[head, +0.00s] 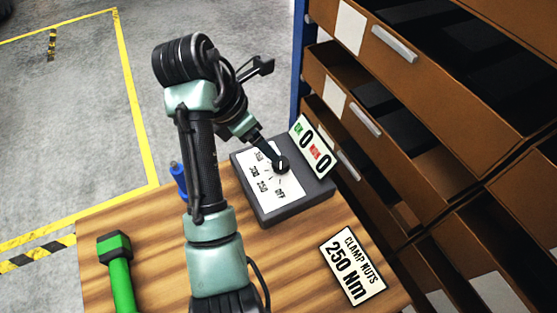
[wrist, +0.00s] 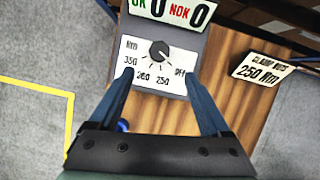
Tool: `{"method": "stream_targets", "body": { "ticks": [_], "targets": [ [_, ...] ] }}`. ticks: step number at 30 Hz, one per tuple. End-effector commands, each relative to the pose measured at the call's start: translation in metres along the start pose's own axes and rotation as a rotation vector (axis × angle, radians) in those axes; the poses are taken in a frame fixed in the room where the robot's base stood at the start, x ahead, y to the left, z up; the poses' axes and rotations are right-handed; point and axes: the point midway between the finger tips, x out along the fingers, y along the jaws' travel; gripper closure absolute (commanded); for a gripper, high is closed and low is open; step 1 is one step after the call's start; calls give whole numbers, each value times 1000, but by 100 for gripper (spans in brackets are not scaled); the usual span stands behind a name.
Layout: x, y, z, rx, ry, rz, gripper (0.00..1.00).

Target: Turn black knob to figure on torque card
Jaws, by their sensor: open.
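The black knob (head: 281,165) sits on the white dial plate (head: 262,186) of a dark grey box (head: 313,201) on the wooden table. In the wrist view the knob (wrist: 160,51) is ringed by marks reading Nm, 350, a blurred middle figure that looks like 300, 250 and OFF. Its light pointer mark seems to face lower right, towards OFF. The torque card (head: 352,265) reads "CLAMP NUTS 250 Nm"; it also shows in the wrist view (wrist: 262,68). My gripper (wrist: 158,70) is open, its fingers spread either side of the dial, apart from the knob.
An OK 0 / NOK 0 counter (head: 312,147) stands behind the knob. A green-handled tool (head: 120,275) lies at the table's left, and a blue object (head: 179,179) is partly hidden by my arm. Brown drawers (head: 440,50) stand open close by on the right.

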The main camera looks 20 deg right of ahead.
Motion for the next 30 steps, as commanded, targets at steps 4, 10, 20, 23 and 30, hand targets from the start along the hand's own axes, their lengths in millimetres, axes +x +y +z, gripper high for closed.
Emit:
{"method": "stream_targets", "body": {
  "ticks": [4, 10, 20, 23, 30],
  "targets": [
    [32, -1, -1, 0, 2, -4, 19],
    [72, -1, -1, 1, 2, -3, 19],
    [110, 0, 0, 2, 0, 1, 19],
    [113, 0, 0, 3, 0, 3, 19],
    [113, 0, 0, 3, -1, 3, 21]
  ]
}}
